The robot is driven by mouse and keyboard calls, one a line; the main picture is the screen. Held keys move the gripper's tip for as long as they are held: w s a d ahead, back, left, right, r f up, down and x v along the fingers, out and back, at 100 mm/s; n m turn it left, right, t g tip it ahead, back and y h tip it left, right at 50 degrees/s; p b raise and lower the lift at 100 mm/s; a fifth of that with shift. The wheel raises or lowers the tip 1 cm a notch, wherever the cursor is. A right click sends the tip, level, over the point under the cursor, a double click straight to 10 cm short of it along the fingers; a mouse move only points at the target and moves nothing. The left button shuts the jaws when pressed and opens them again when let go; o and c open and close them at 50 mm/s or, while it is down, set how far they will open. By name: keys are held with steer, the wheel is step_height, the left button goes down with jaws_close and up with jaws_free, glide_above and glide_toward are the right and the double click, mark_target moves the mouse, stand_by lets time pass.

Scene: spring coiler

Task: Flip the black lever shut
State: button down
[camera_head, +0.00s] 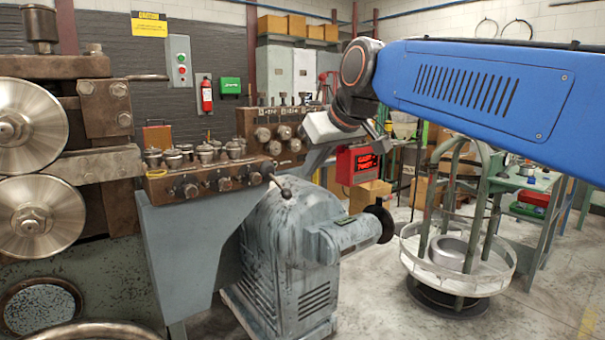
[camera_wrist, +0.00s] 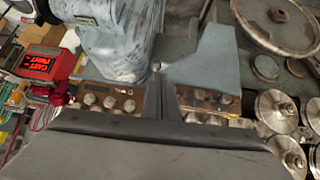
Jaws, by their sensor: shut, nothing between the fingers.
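The black lever (camera_head: 278,183) is a short rod with a dark knob. It stands at the right end of the brown control block, just above the grey motor housing, and is tilted in the head view. In the wrist view a small pale knob-like end (camera_wrist: 155,66) shows just beyond my fingertips; I cannot tell surely whether it is the lever. My gripper (camera_wrist: 161,80) is shut and empty. In the head view my gripper (camera_head: 292,171) reaches down-left with its tips close to the lever; I cannot tell whether they touch it.
The brown control block (camera_head: 210,181) carries several knobs and studs left of the lever. The grey motor housing (camera_head: 285,255) stands below. A red display box (camera_head: 358,165) is behind my gripper. Large steel rollers (camera_head: 30,125) fill the left, and a wire reel stand (camera_head: 455,260) the right.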

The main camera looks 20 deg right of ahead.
steer(key=shift+v, duration=0.8)
steer(key=shift+s+f, duration=0.1)
steer(key=shift+f, duration=0.05)
steer(key=s+d+f+m+g, duration=0.1)
steer(key=s+f, duration=0.6)
steer(key=f, duration=0.4)
steer(key=s+d+f+m+g+h, duration=0.1)
steer(key=s+d+f, duration=0.1)
steer(key=s+f, duration=0.4)
steer(key=s+d+f+m+g, duration=0.1)
steer(key=s+f, duration=0.6)
steer(key=f, duration=0.9)
steer(key=shift+s+d+g+h, duration=0.3)
steer(key=shift+d+g+h, duration=0.1)
steer(key=shift+d, duration=0.1)
